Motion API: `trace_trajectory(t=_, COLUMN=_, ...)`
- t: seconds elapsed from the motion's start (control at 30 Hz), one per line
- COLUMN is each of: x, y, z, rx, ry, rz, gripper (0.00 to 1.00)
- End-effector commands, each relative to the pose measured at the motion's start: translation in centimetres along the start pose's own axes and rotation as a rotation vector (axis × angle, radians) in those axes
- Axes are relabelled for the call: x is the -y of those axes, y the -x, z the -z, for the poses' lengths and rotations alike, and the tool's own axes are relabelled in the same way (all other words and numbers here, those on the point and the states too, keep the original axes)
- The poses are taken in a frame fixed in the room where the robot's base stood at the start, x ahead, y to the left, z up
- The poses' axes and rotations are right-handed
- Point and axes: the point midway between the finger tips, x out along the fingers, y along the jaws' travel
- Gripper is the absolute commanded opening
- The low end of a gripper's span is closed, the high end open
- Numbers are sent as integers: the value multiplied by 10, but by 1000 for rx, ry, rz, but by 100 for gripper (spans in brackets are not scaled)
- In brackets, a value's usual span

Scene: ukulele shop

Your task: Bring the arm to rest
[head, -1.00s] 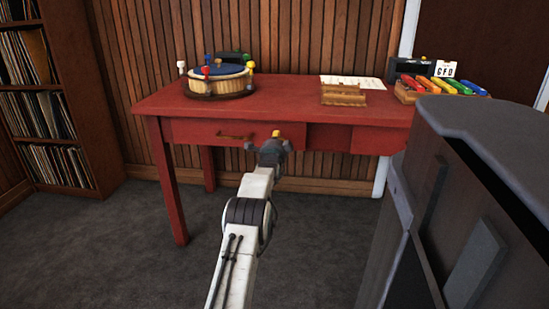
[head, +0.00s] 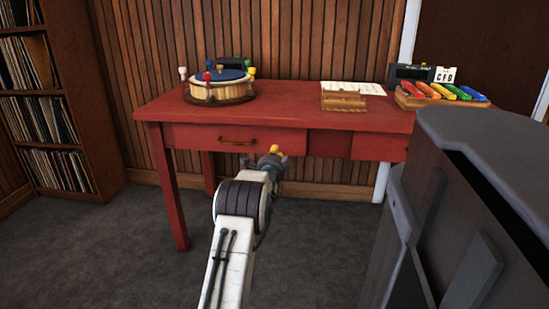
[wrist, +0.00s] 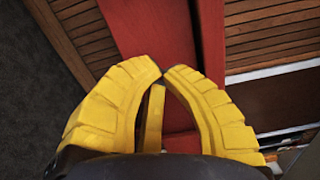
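My gripper (head: 274,150) is in front of the red table (head: 300,115), just below the level of its top as seen in the head view. My arm reaches forward, with its dark ribbed joint raised toward the camera. In the wrist view the yellow fingers (wrist: 162,68) have their tips nearly together, and a narrow yellow piece shows between them. I see no object held. Red table surface and wood panelling show beyond the fingertips. The gripper looks apart from the table, though the exact gap is hard to tell.
On the table are a round drum-like piece with coloured knobs (head: 219,91), a wooden block (head: 344,101), a paper sheet (head: 355,88) and coloured bars on a wooden stand (head: 440,103). A drawer handle (head: 237,142) faces me. A record shelf (head: 60,110) stands left. Carpet (head: 120,250) is clear.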

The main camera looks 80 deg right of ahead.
Motion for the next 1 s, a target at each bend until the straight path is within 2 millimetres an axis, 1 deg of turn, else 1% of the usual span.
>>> trace_trajectory(t=0.03, x=1, y=5, z=0, rx=0, ry=0, rz=-1, gripper=0)
trace_trajectory(t=0.2, x=1, y=19, z=0, rx=0, ry=0, rz=0, gripper=0)
trace_trajectory(t=0.4, x=0, y=31, z=0, rx=0, ry=0, rz=-1, gripper=0)
trace_trajectory(t=0.6, x=0, y=36, z=0, rx=0, ry=0, rz=1, gripper=0)
trace_trajectory(t=0.9, x=0, y=36, z=0, rx=0, ry=0, rz=1, gripper=0)
trace_trajectory(t=1.0, x=6, y=37, z=-7, rx=9, ry=8, rz=-4, gripper=0)
